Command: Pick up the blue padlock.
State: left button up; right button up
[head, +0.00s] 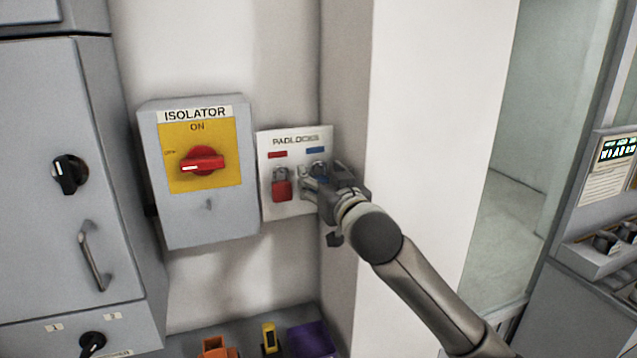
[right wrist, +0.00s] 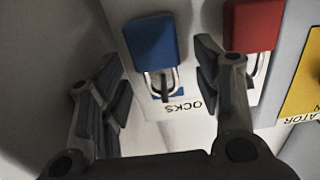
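The blue padlock (right wrist: 150,42) hangs on the white padlock board (head: 293,143); the right wrist view shows it upside down with its metal shackle. In the head view my right gripper (head: 314,184) covers its body, and only the shackle area shows. In the right wrist view my right gripper (right wrist: 158,75) is open, with one finger on each side of the blue padlock and gaps between them. My left gripper is not in view.
A red padlock (head: 282,188) hangs beside the blue one, and it is close to a finger in the right wrist view (right wrist: 252,25). The isolator box (head: 223,216) with its red switch (head: 203,161) is to the left. A wall corner stands right of the board.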

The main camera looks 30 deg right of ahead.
jog(key=c, duration=1)
jog(key=shift+r, duration=0.1)
jog(key=shift+r+b, duration=0.5)
jog(key=shift+r, duration=0.25)
jog(key=shift+r+b+v, duration=0.15)
jog(key=shift+b+v, duration=2.45)
jog(key=shift+v, duration=0.4)
jog(key=shift+r+b+v, duration=0.2)
jog(key=shift+b+v, duration=2.45)
jog(key=shift+v, duration=0.35)
jog(key=shift+r+b+v, duration=0.15)
jog(key=shift+b+v, duration=2.45)
jog(key=shift+v, duration=0.4)
jog(key=shift+d, duration=0.1)
